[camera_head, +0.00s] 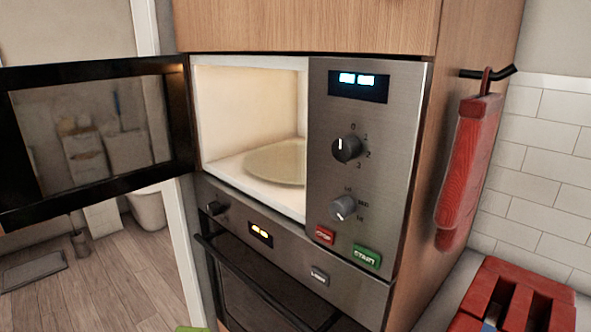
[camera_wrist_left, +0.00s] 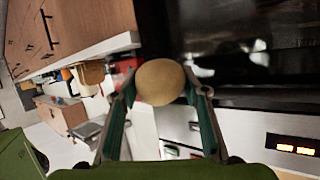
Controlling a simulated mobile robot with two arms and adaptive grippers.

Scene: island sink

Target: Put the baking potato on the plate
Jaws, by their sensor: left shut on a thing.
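The baking potato (camera_wrist_left: 160,82) is a tan, rounded thing between the two fingers of my left gripper (camera_wrist_left: 163,92) in the left wrist view. My left gripper is shut on it. The head view does not show the potato or the gripper's fingers. A pale round plate (camera_head: 277,162) lies on the floor of the open microwave in the head view. Its right part is hidden behind the control panel. The left wrist view does not show the plate. My right gripper is in neither view.
The microwave door (camera_head: 95,135) stands wide open to the left. The control panel (camera_head: 362,150) bounds the opening on the right. An oven (camera_head: 265,285) sits below. A red mitt (camera_head: 468,165) hangs at the right, above a red slotted block (camera_head: 515,300).

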